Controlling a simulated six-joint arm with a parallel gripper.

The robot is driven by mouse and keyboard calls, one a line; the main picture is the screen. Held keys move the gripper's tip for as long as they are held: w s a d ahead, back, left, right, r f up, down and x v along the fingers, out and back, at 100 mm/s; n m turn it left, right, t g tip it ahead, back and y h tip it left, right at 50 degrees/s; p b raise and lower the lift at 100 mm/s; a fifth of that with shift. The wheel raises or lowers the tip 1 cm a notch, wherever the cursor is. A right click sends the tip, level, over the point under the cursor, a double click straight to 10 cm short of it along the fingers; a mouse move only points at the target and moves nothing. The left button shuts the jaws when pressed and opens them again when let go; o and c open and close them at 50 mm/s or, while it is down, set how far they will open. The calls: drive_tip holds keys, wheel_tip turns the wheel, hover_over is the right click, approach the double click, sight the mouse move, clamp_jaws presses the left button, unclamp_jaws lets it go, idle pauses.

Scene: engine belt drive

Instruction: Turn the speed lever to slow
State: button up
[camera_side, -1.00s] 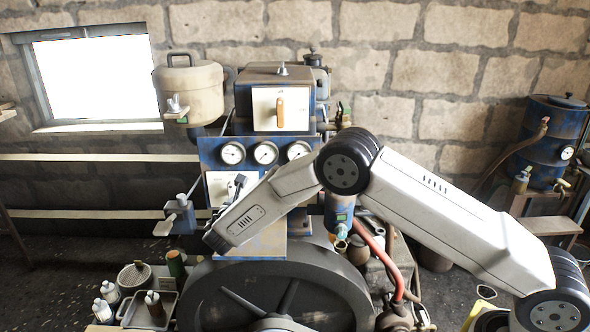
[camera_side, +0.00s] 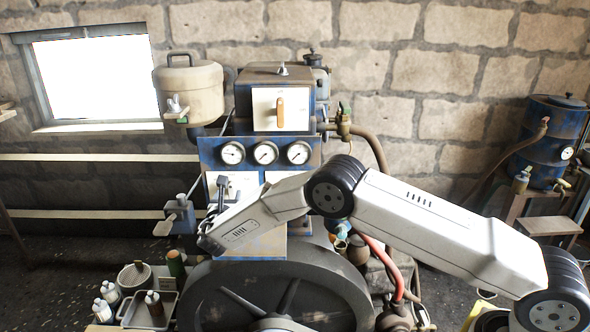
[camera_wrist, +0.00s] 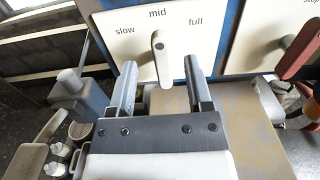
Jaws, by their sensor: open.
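The speed lever (camera_wrist: 161,58) is a pale handle on a cream panel (camera_wrist: 118,48) in the wrist view. The panel reads slow at left, mid at the top and full at right. The lever stands roughly upright under mid. My gripper (camera_wrist: 161,64) is open, with one grey finger on each side of the lever and a visible gap to both. I cannot tell how deep the lever sits between the fingers. In the side view the panel (camera_side: 250,186) shows below the gauges, and my arm hides much of the gripper and lever.
A second panel with a red lever (camera_wrist: 301,47) is close at right in the wrist view. A blue box with a grey knob (camera_side: 180,216) juts out at left. Three gauges (camera_side: 265,153) sit above, and a large flywheel (camera_side: 215,290) is below.

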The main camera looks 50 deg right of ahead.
sight(230, 188)
drive_tip(key=shift+x, duration=2.25)
clamp_jaws()
